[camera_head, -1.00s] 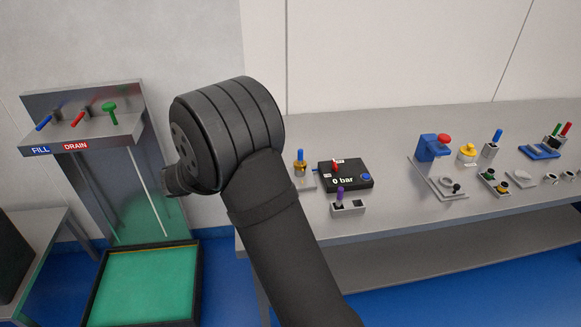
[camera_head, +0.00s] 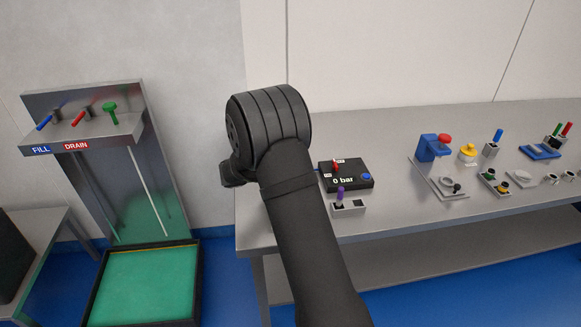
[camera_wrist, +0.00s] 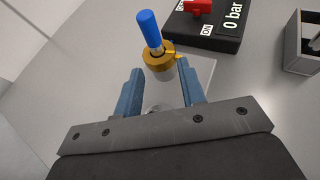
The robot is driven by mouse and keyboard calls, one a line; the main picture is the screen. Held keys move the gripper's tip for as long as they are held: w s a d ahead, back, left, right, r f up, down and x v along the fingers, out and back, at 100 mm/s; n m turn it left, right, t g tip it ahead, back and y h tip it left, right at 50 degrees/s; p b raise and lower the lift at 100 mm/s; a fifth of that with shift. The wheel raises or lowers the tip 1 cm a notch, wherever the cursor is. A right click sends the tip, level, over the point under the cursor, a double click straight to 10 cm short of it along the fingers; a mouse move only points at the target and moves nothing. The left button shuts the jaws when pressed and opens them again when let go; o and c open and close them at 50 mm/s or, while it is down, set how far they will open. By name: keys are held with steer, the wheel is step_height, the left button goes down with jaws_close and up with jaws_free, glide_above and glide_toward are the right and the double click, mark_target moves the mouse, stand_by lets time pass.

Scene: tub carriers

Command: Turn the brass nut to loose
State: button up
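The brass nut (camera_wrist: 158,60) shows in the wrist view as a gold ring with a small pointer tab on its right side. A blue-capped stem (camera_wrist: 149,29) rises from it, and a pale grey body and plate sit below. My gripper (camera_wrist: 160,72) is open, its two blue fingers on the left and right of the nut and its body. A gap shows at the left finger; whether the right finger touches cannot be told. In the head view my arm hides the nut and my gripper's fingers.
A black box (camera_head: 346,178) reading 0 bar, with a red lever, stands close behind the nut. A grey block with a purple-topped stem (camera_head: 340,196) is to its right. Several fixtures, including a blue clamp (camera_head: 433,148), stand farther right on the grey bench (camera_head: 400,207).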

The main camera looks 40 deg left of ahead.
steer(key=shift+w+d+f, duration=0.15)
steer(key=shift+w+f, duration=0.1)
steer(key=shift+w, duration=0.3)
jaws_close()
